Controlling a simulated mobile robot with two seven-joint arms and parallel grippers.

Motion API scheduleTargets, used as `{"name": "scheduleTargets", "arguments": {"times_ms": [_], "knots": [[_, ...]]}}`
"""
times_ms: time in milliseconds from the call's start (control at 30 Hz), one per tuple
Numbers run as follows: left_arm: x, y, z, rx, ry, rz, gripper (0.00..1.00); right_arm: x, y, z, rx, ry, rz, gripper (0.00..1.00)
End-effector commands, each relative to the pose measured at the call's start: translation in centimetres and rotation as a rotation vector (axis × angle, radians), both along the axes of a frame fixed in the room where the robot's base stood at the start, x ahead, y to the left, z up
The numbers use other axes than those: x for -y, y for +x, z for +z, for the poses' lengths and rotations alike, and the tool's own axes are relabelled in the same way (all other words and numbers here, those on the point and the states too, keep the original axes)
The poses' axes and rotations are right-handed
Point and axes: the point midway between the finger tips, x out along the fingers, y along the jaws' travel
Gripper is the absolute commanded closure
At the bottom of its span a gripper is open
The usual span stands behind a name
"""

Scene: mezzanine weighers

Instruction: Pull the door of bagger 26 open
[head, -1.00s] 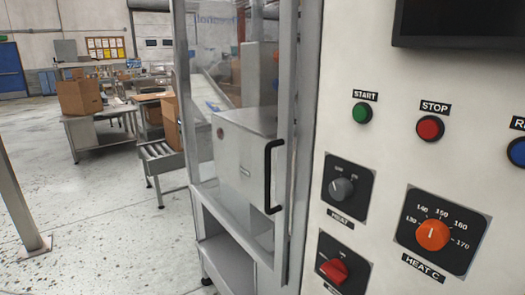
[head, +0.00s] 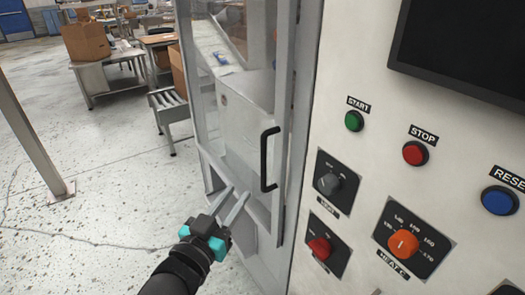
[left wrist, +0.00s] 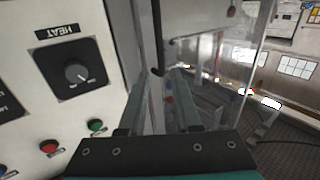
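The door (head: 243,125) of the bagger is a clear panel in a grey metal frame, left of the control panel; it looks shut. Its black upright bar handle (head: 265,160) is near the door's right edge. My left gripper (head: 238,191) is open and empty, below and left of the handle, fingers pointing up toward the door. In the left wrist view the handle (left wrist: 158,45) shows as a dark bar beyond the two spread fingers (left wrist: 160,90), apart from them. No number 26 is readable. My right gripper is not in view.
The white control panel (head: 370,110) stands right of the door, with a green START button (head: 354,121), a red STOP button (head: 415,153), a blue RESET button (head: 499,200) and knobs. A grey post (head: 35,135) stands at left. The floor between is clear.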

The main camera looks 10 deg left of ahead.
Motion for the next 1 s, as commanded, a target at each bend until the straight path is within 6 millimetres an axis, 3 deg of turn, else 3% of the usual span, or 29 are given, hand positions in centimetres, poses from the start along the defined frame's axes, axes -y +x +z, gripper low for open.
{"name": "scheduleTargets", "arguments": {"times_ms": [267, 1000], "knots": [[0.5, 2.7, 0.1, 0.003, 0.0, 0.0, 0.68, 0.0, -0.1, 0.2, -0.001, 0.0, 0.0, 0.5], [2.6, 13.2, 0.0, 0.0, 0.001, 0.0, 0.68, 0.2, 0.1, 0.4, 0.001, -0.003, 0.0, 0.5]]}}
